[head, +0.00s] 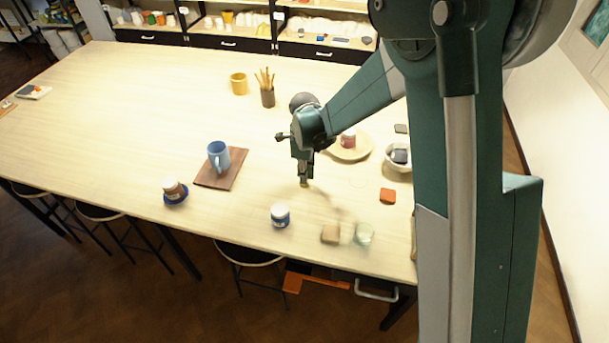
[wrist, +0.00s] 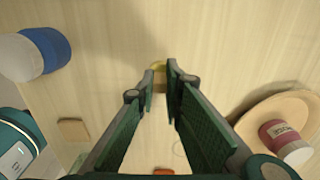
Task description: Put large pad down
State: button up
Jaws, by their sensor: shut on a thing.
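My gripper (head: 304,172) points down over the bare right part of the table. It is shut on a small yellow and tan piece, most likely the pad, which shows between the fingertips in the wrist view (wrist: 158,76). Most of this piece is hidden by the fingers. It is close to the tabletop, and I cannot tell whether it touches. A tan block (head: 330,233) and an orange-red pad (head: 387,195) lie on the table to the right. The tan block also shows in the wrist view (wrist: 73,130).
A blue-banded jar (head: 280,215) stands in front and a glass (head: 364,234) beside the tan block. A plate (head: 359,153) with a pink jar (head: 348,139) and a white bowl (head: 393,165) are right. A blue mug (head: 218,157) stands on a brown board (head: 210,180). The table's left is largely clear.

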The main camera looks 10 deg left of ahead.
jog(key=shift+f, duration=0.15)
jog(key=o, duration=0.8)
jog(key=shift+c, duration=0.2)
notch_tip(320, 180, up, 12)
dwell(0.6)
dwell(0.5)
